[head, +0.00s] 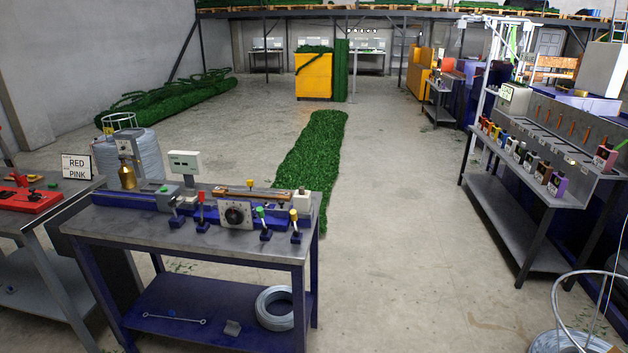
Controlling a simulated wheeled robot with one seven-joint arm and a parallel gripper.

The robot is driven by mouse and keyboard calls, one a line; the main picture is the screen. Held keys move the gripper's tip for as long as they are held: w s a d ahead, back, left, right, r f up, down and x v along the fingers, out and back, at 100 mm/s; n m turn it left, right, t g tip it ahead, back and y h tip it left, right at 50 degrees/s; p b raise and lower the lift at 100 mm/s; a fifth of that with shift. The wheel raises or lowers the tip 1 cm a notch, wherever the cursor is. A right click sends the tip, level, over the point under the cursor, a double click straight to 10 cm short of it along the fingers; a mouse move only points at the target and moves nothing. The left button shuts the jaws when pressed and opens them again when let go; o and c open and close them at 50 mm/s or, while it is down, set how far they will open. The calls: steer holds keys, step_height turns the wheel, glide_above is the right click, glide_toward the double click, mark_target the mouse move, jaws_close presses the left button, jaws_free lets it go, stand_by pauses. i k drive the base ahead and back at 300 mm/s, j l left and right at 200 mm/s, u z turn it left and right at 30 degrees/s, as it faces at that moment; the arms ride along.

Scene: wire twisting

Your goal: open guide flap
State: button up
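The wire twisting machine (130,202) lies along the back of the near workbench (170,234) in the head view. It has a long blue body, a white dial plate (236,215), a red-handled lever (201,211), a green-handled lever (264,223) and a yellow-handled lever (295,226). A grey block (168,197) with a small lever sits left of the red lever. An orange-brown bar (252,193) lies along the top. I cannot tell which part is the guide flap, nor whether it is open. My gripper is not in view.
A grey display box (184,161) stands behind the machine. A wire spool (135,150) stands behind the bench. Another bench (25,212) with a red tool is at left. A rack (535,165) of small coloured items stands at right. The middle floor is clear except for a green strip (308,158).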

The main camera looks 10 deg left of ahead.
mark_target(281, 205)
steer(key=i+z, duration=0.2)
steer(key=i, duration=0.85)
steer(key=i+l+u, duration=0.1)
steer(key=i+u, duration=0.2)
steer(key=u, duration=0.15)
steer(key=i+l+u, duration=0.2)
steer(key=u, duration=0.2)
steer(key=i+l+u, duration=0.3)
steer(key=u, duration=0.15)
steer(key=i+l+u, duration=0.1)
steer(key=u, duration=0.35)
steer(key=i+l+u, duration=0.15)
steer(key=u, duration=0.3)
steer(key=i+l+u, duration=0.2)
steer(key=u, duration=0.3)
steer(key=l+u, duration=0.25)
steer(key=u, duration=0.2)
steer(key=i+l+u, duration=0.1)
steer(key=l+u, duration=0.2)
steer(key=u, duration=0.15)
steer(key=l+u, duration=0.3)
steer(key=u, duration=0.15)
steer(key=i+l+u, duration=0.1)
steer(key=l+u, duration=0.4)
